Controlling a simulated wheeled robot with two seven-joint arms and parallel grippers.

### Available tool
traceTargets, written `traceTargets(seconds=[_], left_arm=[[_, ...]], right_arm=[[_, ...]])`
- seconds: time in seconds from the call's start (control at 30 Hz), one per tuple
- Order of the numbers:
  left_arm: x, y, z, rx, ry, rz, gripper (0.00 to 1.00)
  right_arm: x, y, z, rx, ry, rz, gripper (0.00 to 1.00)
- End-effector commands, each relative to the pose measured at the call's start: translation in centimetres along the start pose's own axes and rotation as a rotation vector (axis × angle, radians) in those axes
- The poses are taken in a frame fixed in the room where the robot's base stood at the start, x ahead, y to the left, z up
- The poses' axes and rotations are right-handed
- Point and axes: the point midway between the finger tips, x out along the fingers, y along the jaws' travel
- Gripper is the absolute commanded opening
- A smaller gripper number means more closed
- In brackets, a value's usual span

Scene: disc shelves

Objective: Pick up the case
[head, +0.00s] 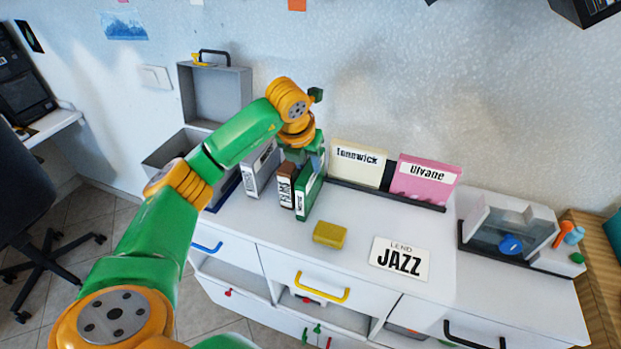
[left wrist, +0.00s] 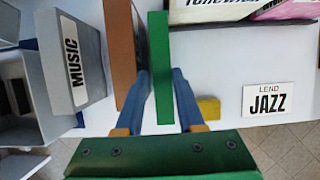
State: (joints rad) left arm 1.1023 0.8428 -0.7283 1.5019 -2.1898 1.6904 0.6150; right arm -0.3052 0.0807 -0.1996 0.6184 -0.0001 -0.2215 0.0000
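A green case (head: 309,198) with a white label on its spine stands upright on the white cabinet top; I cannot read the label surely. It shows edge-on in the left wrist view (left wrist: 161,70). My left gripper (head: 308,163) is over it, pointing down. In the left wrist view the gripper's blue fingers (left wrist: 161,75) lie on either side of the green case, with a visible gap to it, so the gripper is open. A card (head: 400,259) reading "LEND JAZZ" lies flat to the right. My right gripper is not in view.
A brown case (head: 286,187) stands close left of the green one, then a grey case (head: 262,169) labelled "MUSIC". Cream (head: 357,164) and pink (head: 425,183) cases stand behind right. A yellow block (head: 330,235) lies in front. An open grey box (head: 216,96) is at left.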

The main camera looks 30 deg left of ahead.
Motion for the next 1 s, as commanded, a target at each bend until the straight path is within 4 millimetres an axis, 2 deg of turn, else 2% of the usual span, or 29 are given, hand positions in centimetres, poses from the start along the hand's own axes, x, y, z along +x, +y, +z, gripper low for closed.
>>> traceTargets(seconds=[0.1, 0.93, 0.97, 1.0], left_arm=[[0.61, -0.03, -0.04, 0.001, 0.000, 0.000, 0.38], [1.03, -0.07, -0.24, 0.002, 0.000, -0.002, 0.38], [1.03, -0.07, -0.24, 0.002, 0.000, -0.002, 0.32], [1.03, -0.07, -0.24, 0.002, 0.000, -0.002, 0.21]], right_arm=[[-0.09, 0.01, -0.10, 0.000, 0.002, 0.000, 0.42], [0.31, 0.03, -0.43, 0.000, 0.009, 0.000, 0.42], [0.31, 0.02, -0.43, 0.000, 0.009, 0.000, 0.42], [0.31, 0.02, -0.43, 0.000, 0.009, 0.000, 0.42]])
